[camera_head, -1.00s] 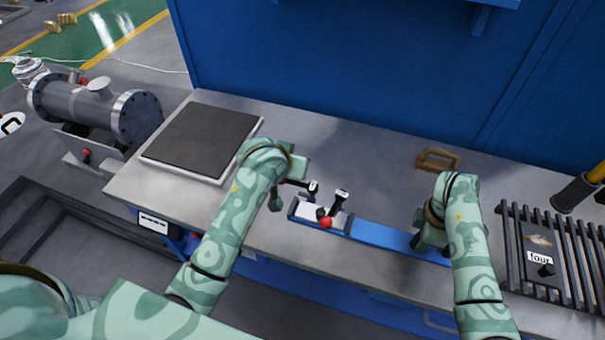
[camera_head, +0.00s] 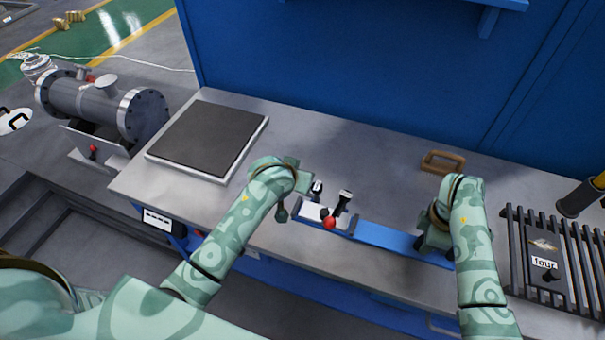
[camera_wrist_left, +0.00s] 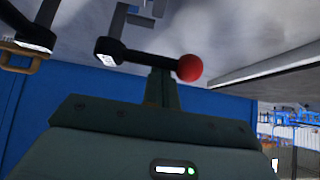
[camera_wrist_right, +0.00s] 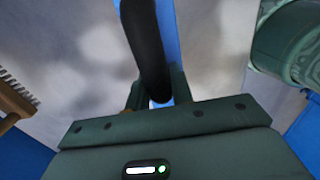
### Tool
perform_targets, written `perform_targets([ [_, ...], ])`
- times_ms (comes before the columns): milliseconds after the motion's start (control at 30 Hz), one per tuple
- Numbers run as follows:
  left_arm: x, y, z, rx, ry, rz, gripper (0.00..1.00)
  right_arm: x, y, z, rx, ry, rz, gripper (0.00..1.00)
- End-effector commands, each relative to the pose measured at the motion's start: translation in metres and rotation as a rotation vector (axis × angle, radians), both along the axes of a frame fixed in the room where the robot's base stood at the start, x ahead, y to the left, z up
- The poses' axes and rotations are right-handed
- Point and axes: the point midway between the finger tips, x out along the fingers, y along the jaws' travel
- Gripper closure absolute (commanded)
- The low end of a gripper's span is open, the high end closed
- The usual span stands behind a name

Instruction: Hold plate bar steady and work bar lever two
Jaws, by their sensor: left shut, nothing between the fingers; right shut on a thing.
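The plate bar is a long blue bar (camera_head: 385,236) lying along the bench front. At its left end a pale block (camera_head: 312,211) carries two black levers with white-tagged ends, the left lever (camera_head: 317,188) and the right lever (camera_head: 344,201). A red ball (camera_head: 329,223) shows by the right lever. My left gripper (camera_head: 284,212) is shut and empty just left of the block. In the left wrist view its fingers (camera_wrist_left: 160,88) overlap a black lever with a red ball (camera_wrist_left: 189,68); contact is unclear. My right gripper (camera_head: 425,245) is shut on a black curved handle (camera_wrist_right: 146,45) over the bar.
A dark-topped plate (camera_head: 208,138) lies at the bench's left. A wooden-handled brush (camera_head: 443,161) lies behind my right gripper. A blue wall (camera_head: 340,70) closes the back. The bench middle is clear.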

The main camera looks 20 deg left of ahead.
Motion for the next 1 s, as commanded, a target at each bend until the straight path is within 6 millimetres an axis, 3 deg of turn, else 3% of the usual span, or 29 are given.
perform_targets([
  [1000, -0.015, -0.001, -0.002, -0.001, 0.006, -0.001, 1.00, 0.000, 0.000, -0.001, -0.001, 0.001, 0.002, 1.00],
])
